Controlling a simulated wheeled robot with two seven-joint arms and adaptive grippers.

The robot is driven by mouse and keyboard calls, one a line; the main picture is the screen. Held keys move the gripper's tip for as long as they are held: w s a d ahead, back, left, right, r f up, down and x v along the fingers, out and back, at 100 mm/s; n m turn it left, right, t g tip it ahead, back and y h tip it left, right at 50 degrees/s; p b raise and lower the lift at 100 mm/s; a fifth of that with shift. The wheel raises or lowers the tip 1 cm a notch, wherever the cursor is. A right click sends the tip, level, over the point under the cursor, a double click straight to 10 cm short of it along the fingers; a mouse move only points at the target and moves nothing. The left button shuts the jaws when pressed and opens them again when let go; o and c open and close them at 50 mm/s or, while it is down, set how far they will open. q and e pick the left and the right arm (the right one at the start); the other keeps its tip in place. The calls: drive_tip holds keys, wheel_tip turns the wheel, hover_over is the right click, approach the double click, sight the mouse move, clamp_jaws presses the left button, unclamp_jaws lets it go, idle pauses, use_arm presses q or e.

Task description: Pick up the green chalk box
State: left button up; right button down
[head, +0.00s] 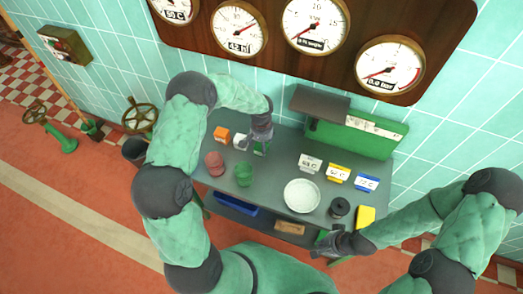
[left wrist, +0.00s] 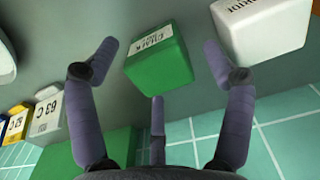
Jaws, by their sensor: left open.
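The green chalk box (head: 260,149) stands on the grey worktable (head: 277,164), just below my left gripper (head: 262,132). In the left wrist view the green chalk box (left wrist: 160,68) has a white label with dark lettering. My left gripper (left wrist: 158,62) is open, with its spread fingers on either side of the box and a visible gap to it. A third finger shows below the box. My right gripper (head: 328,244) is at the table's front right edge, small and dark; its fingers are not clear enough to judge.
A white box (left wrist: 265,28) stands close by the right finger. An orange box (head: 221,134), a red pot (head: 214,163) and a green pot (head: 243,174) are near. A white dish (head: 302,195), black spool (head: 340,207) and label cards (head: 338,172) stand further right.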

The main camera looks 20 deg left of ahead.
use_arm(q)
drive_tip(key=shift+f, duration=0.5)
drive_tip(key=c, duration=1.4)
drive_tip(key=shift+c, duration=0.2)
drive_tip(key=shift+r, duration=0.2)
